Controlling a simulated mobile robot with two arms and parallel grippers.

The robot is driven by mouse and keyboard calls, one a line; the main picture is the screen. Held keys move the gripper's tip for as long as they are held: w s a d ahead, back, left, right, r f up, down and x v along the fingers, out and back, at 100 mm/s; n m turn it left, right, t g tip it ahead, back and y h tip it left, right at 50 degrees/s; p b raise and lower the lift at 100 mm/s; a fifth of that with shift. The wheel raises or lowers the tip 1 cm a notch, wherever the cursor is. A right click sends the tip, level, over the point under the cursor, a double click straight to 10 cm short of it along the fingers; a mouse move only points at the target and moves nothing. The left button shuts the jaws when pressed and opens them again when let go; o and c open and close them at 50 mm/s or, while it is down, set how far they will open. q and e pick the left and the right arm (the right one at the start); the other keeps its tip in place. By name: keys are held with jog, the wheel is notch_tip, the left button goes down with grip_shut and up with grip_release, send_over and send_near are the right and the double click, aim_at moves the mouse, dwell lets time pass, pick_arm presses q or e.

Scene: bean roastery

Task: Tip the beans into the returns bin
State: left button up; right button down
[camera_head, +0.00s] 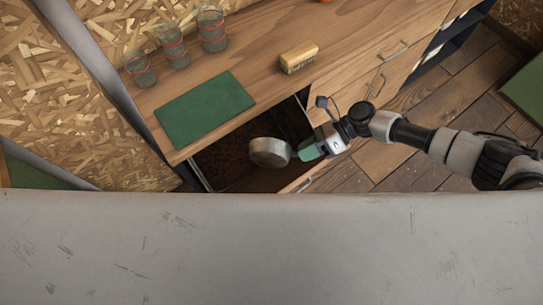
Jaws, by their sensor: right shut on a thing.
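My right gripper (318,149) is shut on a small round metal scoop or pan (268,152) and holds it over an open drawer-like bin (196,174) under the front edge of the workbench. Dark brown contents, which look like beans or grounds, show in the bin's left part (225,160). The metal vessel's inside is not clear, so I cannot tell whether beans are in it or how far it is tilted. The bin's near side is partly cut off from view. My left gripper is not in view.
The wooden workbench (250,68) carries a green mat (204,109), a tan block (299,57) and three glass jars with red bands (173,45) at the back left. Closed drawers with handles (376,86) line the front to the right. Wooden floor lies below.

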jog(key=shift+w+d+f+m+g+y+b, duration=0.15)
jog(key=shift+w+m+g+y+b, duration=0.2)
jog(key=shift+w+m+g+b, duration=0.35)
jog(key=shift+w+f+m+g+y+b, duration=0.15)
jog(key=shift+w+m+g+y+b, duration=0.25)
jog(key=shift+b, duration=0.55)
dwell(2.4)
jog(key=shift+s, duration=0.1)
